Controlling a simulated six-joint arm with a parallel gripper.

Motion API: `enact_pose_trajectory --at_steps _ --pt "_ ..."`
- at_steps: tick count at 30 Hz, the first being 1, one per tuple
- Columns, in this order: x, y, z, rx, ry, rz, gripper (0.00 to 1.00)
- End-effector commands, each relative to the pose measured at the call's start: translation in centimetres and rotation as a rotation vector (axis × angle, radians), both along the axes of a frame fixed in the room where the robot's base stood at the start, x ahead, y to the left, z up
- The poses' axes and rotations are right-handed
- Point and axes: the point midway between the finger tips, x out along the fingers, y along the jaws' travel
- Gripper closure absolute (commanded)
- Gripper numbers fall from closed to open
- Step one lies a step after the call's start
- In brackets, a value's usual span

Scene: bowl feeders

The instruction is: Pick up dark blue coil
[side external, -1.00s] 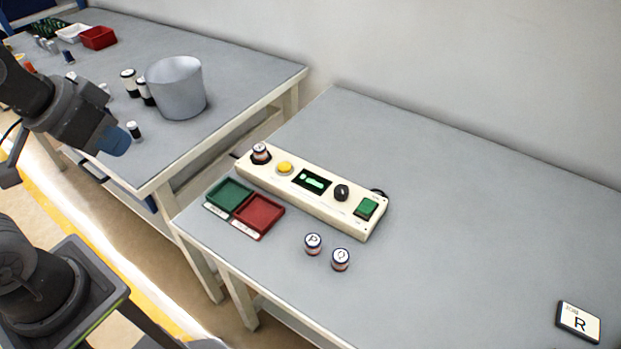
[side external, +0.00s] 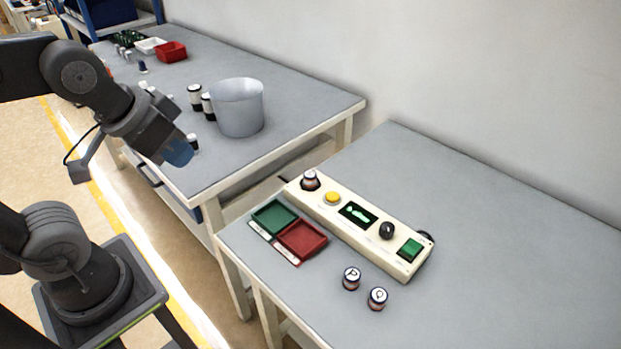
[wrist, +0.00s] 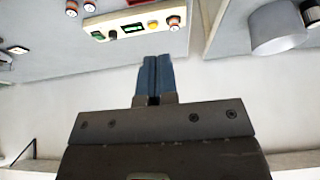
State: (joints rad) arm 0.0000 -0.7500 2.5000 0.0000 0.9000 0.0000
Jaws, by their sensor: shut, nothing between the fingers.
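A small dark blue coil (side external: 142,66) stands upright on the far table in the side view, in front of the red bin. My gripper (side external: 180,152) has blue fingers and is near the near edge of that table, well apart from the dark blue coil. In the wrist view my gripper (wrist: 154,75) has its fingers together with nothing between them. The dark blue coil cannot be made out in the wrist view.
A grey bucket (side external: 238,108) and white-and-black coils (side external: 195,97) stand on the far table. The near table holds a control box (side external: 355,222), green tray (side external: 273,217) and red tray (side external: 302,240).

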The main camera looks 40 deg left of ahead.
Motion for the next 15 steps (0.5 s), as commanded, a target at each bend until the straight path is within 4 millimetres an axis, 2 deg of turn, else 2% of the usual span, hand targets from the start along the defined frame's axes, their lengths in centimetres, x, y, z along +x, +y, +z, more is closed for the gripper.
enact_pose_trajectory --at_steps 4,15 --pt "0.00 0.00 0.00 0.000 0.000 0.000 0.98" --pt "0.00 0.00 0.00 0.000 0.000 0.000 0.63"
